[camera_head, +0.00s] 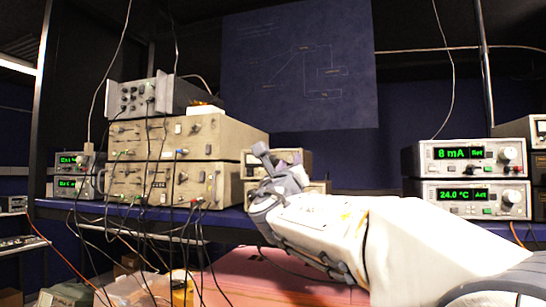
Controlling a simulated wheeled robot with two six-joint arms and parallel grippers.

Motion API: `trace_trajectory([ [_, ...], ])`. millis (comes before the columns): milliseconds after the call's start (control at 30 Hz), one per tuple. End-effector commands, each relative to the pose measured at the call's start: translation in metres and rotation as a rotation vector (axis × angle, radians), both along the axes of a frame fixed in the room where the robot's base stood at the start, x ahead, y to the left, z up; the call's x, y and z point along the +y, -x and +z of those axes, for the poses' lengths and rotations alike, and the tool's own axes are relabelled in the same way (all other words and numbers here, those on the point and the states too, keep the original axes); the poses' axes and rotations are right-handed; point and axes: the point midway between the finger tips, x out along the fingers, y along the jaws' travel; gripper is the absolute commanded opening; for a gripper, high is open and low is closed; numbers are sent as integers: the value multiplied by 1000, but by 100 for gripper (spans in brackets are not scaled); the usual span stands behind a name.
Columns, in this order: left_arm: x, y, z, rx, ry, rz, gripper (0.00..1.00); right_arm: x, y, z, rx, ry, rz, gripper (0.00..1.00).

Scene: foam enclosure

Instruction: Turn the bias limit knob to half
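I cannot read any knob label, so I cannot tell which knob is the bias limit knob. On the right, an instrument with a green "8 mA" display (456,154) has a round pale knob (509,154). Below it, a unit reading "24.0 °C" (462,195) has a similar knob (511,197). My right gripper (274,158) is raised near the middle, in front of a small beige instrument (306,160) and right of the large beige units. Whether its fingers are apart is unclear, and no held object shows. My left gripper is out of view.
Stacked beige instruments (222,136) with small knobs and dark cables stand on the blue shelf (222,217), a grey unit (160,97) on top. Another display unit (68,172) stands at far left. Cables hang over the shelf edge. Pink foam (265,275) lies below.

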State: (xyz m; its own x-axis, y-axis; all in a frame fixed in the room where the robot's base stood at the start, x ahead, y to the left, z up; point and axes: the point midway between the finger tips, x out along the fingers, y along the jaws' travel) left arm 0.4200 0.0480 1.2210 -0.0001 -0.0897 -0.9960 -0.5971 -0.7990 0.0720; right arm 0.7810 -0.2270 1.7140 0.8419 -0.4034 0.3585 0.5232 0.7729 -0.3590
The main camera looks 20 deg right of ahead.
Motion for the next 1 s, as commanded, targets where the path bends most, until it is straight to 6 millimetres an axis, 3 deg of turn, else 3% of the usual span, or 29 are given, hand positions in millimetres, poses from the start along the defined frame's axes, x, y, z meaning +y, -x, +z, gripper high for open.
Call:
trace_trajectory([
  [267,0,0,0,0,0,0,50,-1,-2,0,0,-1,0,35],
  [367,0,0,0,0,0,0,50,-1,-2,0,0,-1,1,1],
  [667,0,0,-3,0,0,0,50,0,-2,-2,-7,-13,1,0],
  [1000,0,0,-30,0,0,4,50,2,-3,-6,-101,-149,2,0],
])
